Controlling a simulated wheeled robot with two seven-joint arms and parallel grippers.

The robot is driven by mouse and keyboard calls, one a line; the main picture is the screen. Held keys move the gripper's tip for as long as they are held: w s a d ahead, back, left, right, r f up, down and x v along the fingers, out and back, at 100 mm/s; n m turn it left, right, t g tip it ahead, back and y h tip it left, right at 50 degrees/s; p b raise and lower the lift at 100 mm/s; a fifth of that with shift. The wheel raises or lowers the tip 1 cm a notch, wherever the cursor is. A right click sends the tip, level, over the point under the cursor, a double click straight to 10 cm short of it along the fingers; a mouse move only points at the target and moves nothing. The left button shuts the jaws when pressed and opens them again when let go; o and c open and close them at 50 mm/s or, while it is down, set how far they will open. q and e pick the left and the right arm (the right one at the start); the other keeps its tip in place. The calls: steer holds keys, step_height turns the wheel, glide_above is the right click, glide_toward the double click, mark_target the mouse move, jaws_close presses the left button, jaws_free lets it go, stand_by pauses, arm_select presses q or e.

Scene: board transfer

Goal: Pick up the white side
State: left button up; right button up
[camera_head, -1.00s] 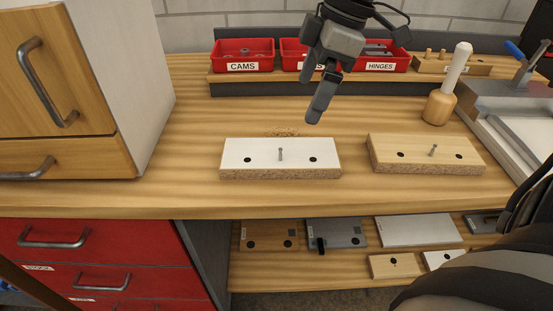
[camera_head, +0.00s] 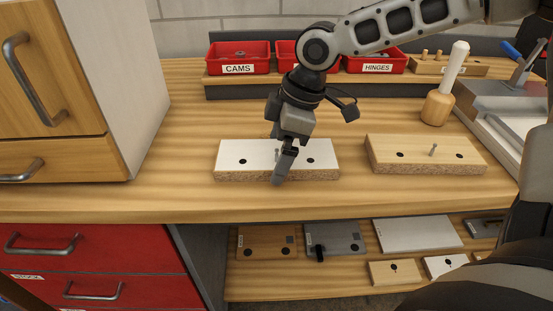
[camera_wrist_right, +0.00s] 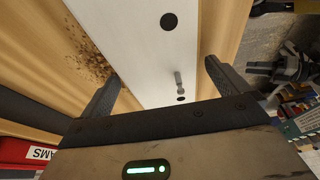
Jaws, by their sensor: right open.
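The white side (camera_head: 230,155) is a white-topped board with a bare chipboard edge, lying flat on the bench. It has dark round holes and a metal pin standing near its middle. My right gripper (camera_head: 281,170) is above the board's middle, pointing down, and partly hides it in the head view. In the right wrist view the fingers (camera_wrist_right: 160,85) are spread apart, one on each side of the white side (camera_wrist_right: 150,40), with the pin between them. The gripper is open and holds nothing; whether a finger touches the board cannot be told. My left gripper is not in view.
Red bins (camera_head: 238,58) line the back, and a cabinet (camera_head: 110,90) stands at left. A lower shelf (camera_head: 260,280) holds more boards. The bench front is clear.

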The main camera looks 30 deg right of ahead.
steer(key=c, duration=1.1)
steer(key=shift+r, duration=0.1)
steer(key=shift+c, duration=0.2)
